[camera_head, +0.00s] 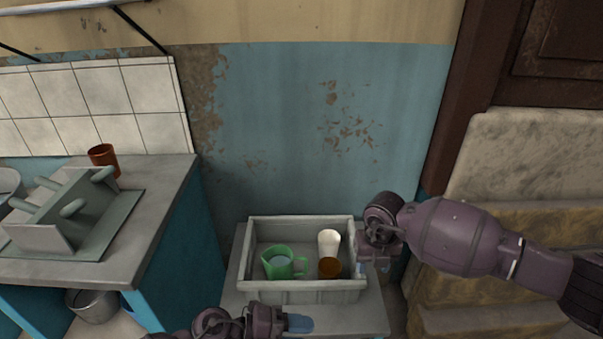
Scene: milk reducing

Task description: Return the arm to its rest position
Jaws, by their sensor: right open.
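My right gripper (372,267) is open at the right side of a grey crate (300,291), its fingers pointing down by the crate's right wall. Whether it touches the wall I cannot tell. My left gripper (298,324) is at the bottom, in front of the crate; one bluish fingertip shows, and its opening is unclear. Inside the crate are a green mug (279,265), a white cup (329,243) and a brown cup (329,268). Nothing shows between the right gripper's fingers.
The crate stands on a small grey table (236,290). To the left is a counter (150,215) with a grey rack (62,212) and an orange-brown cup (104,158). A metal pot (93,306) is below it. Stone steps (500,322) are at the right.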

